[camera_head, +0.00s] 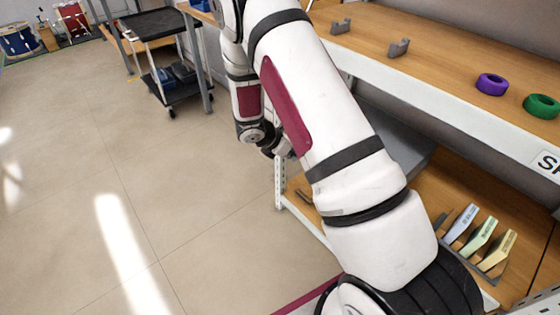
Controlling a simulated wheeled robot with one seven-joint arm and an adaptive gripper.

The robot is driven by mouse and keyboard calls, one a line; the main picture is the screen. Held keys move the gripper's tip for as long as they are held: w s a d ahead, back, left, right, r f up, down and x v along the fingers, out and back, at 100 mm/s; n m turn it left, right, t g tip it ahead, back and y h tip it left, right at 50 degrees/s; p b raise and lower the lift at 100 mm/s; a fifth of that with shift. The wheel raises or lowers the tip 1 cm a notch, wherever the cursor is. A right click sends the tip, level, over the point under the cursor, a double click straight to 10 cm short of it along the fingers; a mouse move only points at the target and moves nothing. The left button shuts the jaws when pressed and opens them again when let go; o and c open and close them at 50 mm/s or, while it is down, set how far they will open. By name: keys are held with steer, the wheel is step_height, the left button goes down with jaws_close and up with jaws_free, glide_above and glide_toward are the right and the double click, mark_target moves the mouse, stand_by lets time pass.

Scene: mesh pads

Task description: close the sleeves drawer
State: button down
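No drawer marked as sleeves can be made out in the head view; my arm covers much of the middle. A flat grey surface (408,150) shows behind my arm, below the upper shelf; I cannot tell whether it is part of a drawer. My gripper (270,148) is only partly seen as dark parts beyond my forearm, at the left end of the shelving. Its fingers are mostly hidden, so I cannot tell whether it is open or holds anything.
The upper wooden shelf (437,75) holds a purple ring (492,84), a green ring (541,106) and two grey brackets. The lower shelf (480,195) holds a rack of coloured cards (481,238). A black cart (165,88) stands at the back. The floor at left is clear.

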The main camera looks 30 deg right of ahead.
steer(key=shift+w+d, duration=0.2)
steer(key=shift+d, duration=0.75)
steer(key=shift+a, duration=0.15)
